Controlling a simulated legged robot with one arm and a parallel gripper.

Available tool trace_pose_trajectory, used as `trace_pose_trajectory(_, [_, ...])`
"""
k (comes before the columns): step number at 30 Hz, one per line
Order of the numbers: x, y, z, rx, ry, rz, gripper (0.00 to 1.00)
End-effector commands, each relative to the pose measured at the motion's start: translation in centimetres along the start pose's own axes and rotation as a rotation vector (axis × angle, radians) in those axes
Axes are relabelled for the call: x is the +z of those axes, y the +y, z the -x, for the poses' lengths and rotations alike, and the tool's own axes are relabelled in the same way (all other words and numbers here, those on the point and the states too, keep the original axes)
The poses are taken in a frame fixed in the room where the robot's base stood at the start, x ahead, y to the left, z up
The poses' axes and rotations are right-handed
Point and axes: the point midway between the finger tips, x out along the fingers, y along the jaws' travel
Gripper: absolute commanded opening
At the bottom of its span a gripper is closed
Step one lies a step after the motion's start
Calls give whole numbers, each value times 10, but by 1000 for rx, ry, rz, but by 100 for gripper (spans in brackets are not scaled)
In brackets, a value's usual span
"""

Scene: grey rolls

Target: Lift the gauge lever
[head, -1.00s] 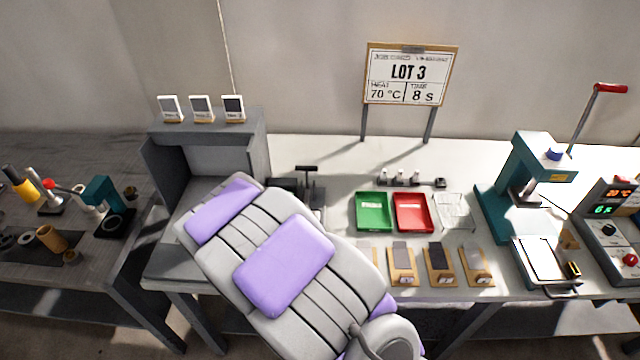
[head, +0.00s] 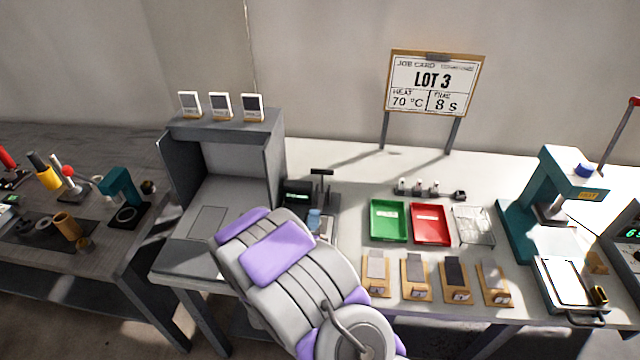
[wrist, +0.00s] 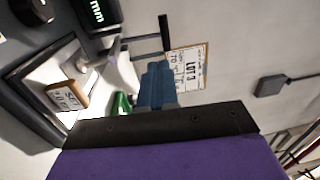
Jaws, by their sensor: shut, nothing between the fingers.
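The gauge (head: 297,196) is a dark unit with a small green display, behind and left of the green tray in the head view. In the wrist view its display (wrist: 96,11) reads "mm". Its lever is a black bar (head: 321,172) on a post; the bar (wrist: 165,32) also shows in the wrist view, on a grey rod. My gripper (head: 314,218) is at the gauge, just in front of and below the lever bar. Its blue fingers (wrist: 157,85) are shut and empty, with tips close to the bar. I cannot tell whether they touch it.
A green tray (head: 388,202) and red tray (head: 430,206) lie right of the gauge. Several wooden sample blocks (head: 415,278) line the bench front. A grey booth (head: 275,160) stands left, a teal press (head: 515,225) right. The job card (head: 433,83) stands behind.

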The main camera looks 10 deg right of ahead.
Motion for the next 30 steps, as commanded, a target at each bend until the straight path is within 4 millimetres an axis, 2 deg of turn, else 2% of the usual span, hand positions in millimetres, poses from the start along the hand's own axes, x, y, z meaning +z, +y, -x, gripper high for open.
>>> trace_pose_trajectory(10, [-2,-3,-14,-12,10,-16,0])
trace_pose_trajectory(19, [0,2,-25,4,2,-10,0])
trace_pose_trajectory(30, [1,-6,-43,-7,6,-18,0])
